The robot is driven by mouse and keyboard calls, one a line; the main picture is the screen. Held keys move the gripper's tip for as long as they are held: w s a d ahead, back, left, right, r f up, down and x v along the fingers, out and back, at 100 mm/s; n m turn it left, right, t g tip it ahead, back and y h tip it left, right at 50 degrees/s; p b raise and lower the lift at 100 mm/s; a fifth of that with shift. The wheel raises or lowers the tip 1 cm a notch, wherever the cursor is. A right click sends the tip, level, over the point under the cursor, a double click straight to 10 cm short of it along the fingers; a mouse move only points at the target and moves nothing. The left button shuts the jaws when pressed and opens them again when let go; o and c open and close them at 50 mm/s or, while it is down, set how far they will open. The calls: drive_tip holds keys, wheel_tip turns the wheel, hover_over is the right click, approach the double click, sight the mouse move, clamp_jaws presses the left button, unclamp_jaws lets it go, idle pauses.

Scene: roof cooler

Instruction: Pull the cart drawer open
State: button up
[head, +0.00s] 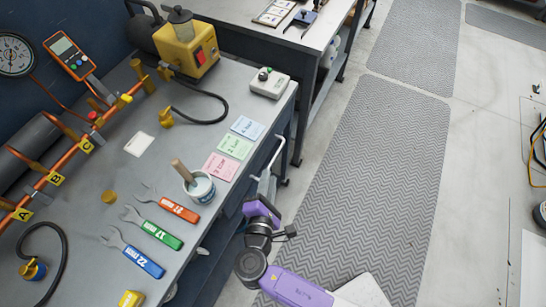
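The cart (110,170) is a grey-topped workbench filling the left of the head view. Its right side drops away steeply, so a drawer front is hard to make out there. A pale, bent bar (266,172) stands out from this side below the top's edge; I cannot tell whether it is the drawer's handle. My purple and black arm reaches up from the bottom, with its end, my gripper (263,206), close beside the cart's side and near the bar. The fingers are not clearly visible, so I cannot tell whether they are open, shut or touching the bar.
The cart top holds red, green and blue wrenches (165,227), a cup with a brush (200,186), coloured cards (235,146), a yellow pump (184,45) and a copper pipe manifold (85,146). Another bench (290,25) stands behind. Grey floor matting (375,170) lies clear to the right.

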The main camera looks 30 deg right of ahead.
sight(272, 160)
drive_tip(key=shift+x, duration=3.95)
clamp_jaws()
